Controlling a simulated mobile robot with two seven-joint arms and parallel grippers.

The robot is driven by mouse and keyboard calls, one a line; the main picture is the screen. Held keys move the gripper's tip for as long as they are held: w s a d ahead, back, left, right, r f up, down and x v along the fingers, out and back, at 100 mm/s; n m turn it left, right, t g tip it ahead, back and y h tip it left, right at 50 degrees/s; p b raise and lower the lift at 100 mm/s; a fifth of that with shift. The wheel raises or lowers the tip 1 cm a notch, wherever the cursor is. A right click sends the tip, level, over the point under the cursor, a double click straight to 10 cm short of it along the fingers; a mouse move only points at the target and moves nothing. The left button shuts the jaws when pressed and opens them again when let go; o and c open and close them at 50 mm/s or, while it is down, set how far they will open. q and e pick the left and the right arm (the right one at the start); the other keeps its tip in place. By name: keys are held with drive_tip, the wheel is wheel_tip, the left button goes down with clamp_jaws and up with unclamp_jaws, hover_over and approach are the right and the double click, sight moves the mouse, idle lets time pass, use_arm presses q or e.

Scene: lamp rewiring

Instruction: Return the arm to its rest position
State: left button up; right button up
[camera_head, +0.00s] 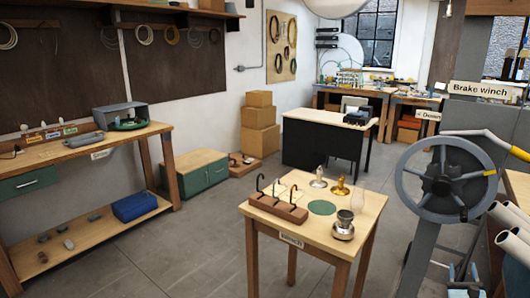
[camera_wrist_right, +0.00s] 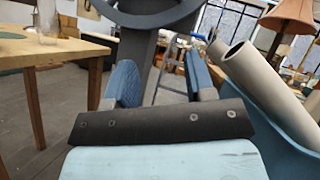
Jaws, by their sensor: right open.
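My right gripper (camera_head: 463,271) is low at the bottom right of the head view, beside the winch post. In the right wrist view its two blue-padded fingers (camera_wrist_right: 160,75) stand apart with nothing between them. The small wooden work table (camera_head: 330,245) is to the left of it, clear of the gripper. On that table are a brown block with black hooks (camera_head: 278,208), a green disc (camera_head: 321,207), a silver-and-dark lamp part (camera_head: 343,226), and a brass piece (camera_head: 340,187). My left gripper is not in view.
The brake winch wheel (camera_head: 442,178) and its grey post stand close to my right gripper. Pale pipes (camera_head: 512,245) lie at the right; a large pipe (camera_wrist_right: 245,75) is near the gripper in the wrist view. Floor left of the table (camera_head: 190,245) is open.

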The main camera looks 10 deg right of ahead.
drive_tip(key=s+a+f+m+g+y+p, duration=0.15)
drive_tip(key=s+a+f+m+g, duration=0.35)
drive_tip(key=a, duration=0.5)
drive_tip(key=s+a+f+m+g+y+p, duration=0.1)
drive_tip(key=s+a+f+m+g+y, duration=0.15)
drive_tip(key=a+f+m, duration=0.65)
drive_tip(key=s+a+f+m+g+y+p, duration=0.2)
drive_tip(key=s+a+f+g, duration=0.25)
drive_tip(key=a, duration=0.75)
drive_tip(key=s+a+m+y+p, duration=0.1)
drive_tip(key=s+a+m+y, duration=0.35)
drive_tip(key=a, duration=0.65)
drive_tip(key=s+a+r+m+t+y+p, duration=0.1)
drive_tip(key=s+a+r+m+y, duration=0.3)
drive_tip(key=a+r+m, duration=0.6)
wheel_tip(320, 180, up, 3)
drive_tip(key=shift+s+f+m+t+p, duration=0.2)
drive_tip(key=shift+s+m+t+p, duration=0.2)
drive_tip(key=shift+s+m+p, duration=0.45)
drive_tip(key=shift+f+m, duration=0.1)
drive_tip(key=shift+m, duration=0.2)
drive_tip(key=shift+c, duration=0.7)
drive_tip(key=shift+s, duration=0.15)
